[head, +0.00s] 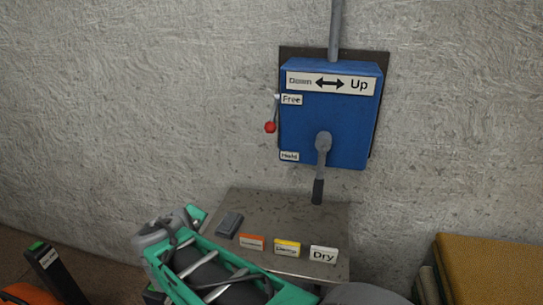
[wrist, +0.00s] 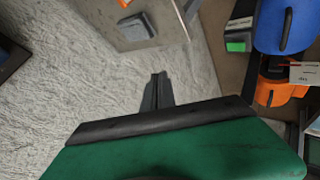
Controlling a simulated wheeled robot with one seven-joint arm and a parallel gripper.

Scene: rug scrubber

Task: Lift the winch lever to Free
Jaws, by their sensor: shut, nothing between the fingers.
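The winch (head: 320,120) is a blue box on the wall in the head view. Its lever, with a red ball knob (head: 270,127), sticks out at the box's left side. The fingertips cannot be made out there.
A grey crank with a black grip (head: 318,190) hangs at the winch's front. Below is a metal ledge (head: 255,205) with a grey block (head: 230,223) and several label cards, including "Dry" (head: 323,254). A green-topped post (head: 45,262) stands at left. The wall left of the lever is clear.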

